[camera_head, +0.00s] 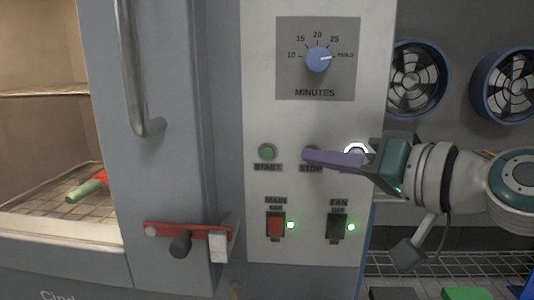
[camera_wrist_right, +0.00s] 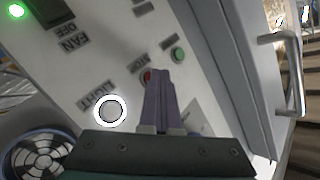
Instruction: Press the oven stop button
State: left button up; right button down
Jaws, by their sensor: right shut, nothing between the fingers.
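My right gripper (camera_head: 308,156) comes in from the right. Its purple fingers are shut and empty, with the tips in front of the stop button; they also show in the right wrist view (camera_wrist_right: 158,80). I cannot tell whether the tips touch the button. My left gripper is not in view.
The green start button (camera_head: 267,152) is left of the fingertips. The lit ring of the light button (camera_head: 356,149) sits behind my fingers. A minutes dial (camera_head: 317,60) is above; main and fan switches (camera_head: 275,225) are below. A door handle (camera_head: 138,70) is left, fans (camera_head: 416,78) right.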

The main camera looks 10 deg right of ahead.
jog(key=shift+s+a+p, duration=0.15)
jog(key=shift+s+p, duration=0.2)
jog(key=shift+s, duration=0.35)
jog(key=shift+s, duration=0.1)
jog(key=s+p, duration=0.1)
jog(key=s, duration=0.1)
jog(key=s+a+p, duration=0.1)
jog(key=s, duration=0.1)
jog(key=shift+s+a, duration=0.2)
jog(key=shift+s, duration=0.1)
dwell(0.3)
